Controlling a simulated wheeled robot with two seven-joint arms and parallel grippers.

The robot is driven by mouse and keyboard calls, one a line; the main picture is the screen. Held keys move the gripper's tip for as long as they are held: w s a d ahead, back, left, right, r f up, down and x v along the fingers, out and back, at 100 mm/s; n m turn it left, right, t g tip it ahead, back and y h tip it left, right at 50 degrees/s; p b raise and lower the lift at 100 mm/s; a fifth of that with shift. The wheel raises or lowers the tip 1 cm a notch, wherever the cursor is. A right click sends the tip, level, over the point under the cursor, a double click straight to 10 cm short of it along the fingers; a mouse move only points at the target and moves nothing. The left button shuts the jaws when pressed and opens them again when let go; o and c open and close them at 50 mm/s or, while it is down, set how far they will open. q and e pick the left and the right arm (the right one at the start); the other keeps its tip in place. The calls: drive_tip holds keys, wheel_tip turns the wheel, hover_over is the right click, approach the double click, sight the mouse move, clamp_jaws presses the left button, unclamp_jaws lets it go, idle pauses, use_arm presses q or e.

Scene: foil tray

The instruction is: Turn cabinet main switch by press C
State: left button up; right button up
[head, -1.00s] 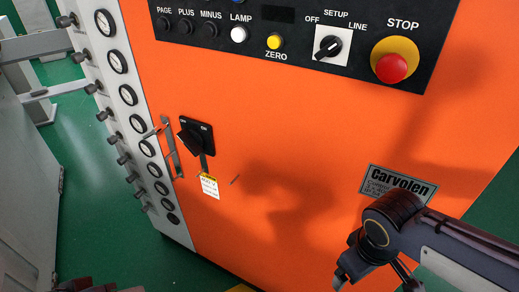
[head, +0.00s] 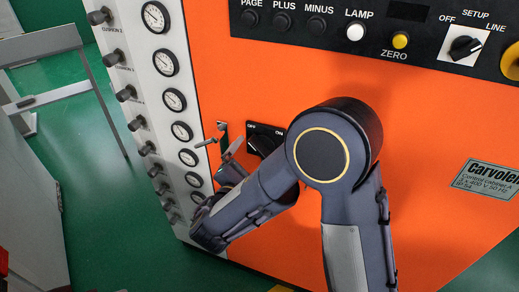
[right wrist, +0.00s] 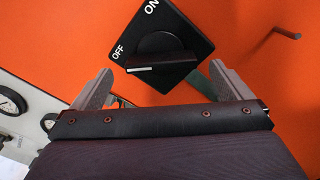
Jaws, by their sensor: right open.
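The main switch (head: 262,138) is a black rotary knob on a black plate marked OFF and ON, on the orange cabinet front (head: 430,130). In the right wrist view the knob (right wrist: 165,45) fills the upper middle, and the white mark on its grip lies on the OFF side. In the head view my right forearm hides the lower part of the switch and most of the gripper. My left gripper is not in view.
A metal door handle (head: 209,141) is just left of the switch. A white strip with gauges (head: 174,99) and knobs runs down the cabinet's left edge. Panel buttons and a selector (head: 465,47) are above. A grey frame (head: 40,43) stands at left on green floor.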

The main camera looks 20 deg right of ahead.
sight(258, 153)
drive_tip(key=shift+p+x, duration=0.3)
drive_tip(key=shift+x, duration=1.7)
drive_tip(key=shift+s, duration=0.1)
drive_tip(key=c, duration=1)
drive_tip(key=m+b, duration=0.3)
drive_tip(key=b, duration=0.4)
drive_tip(key=f+m+b, duration=0.1)
drive_tip(key=m+b, duration=0.2)
drive_tip(key=b, duration=0.5)
drive_tip(key=shift+m, duration=0.3)
drive_tip(key=m+b, duration=0.4)
drive_tip(key=b, duration=0.4)
drive_tip(key=m+b, duration=0.5)
drive_tip(key=b, duration=0.3)
drive_tip(key=shift+r+m, duration=0.2)
drive_tip(key=shift+m, duration=0.1)
drive_tip(key=shift+r+m+b, duration=0.25)
drive_tip(key=shift+m+b, duration=0.65)
drive_tip(key=shift+b, duration=0.15)
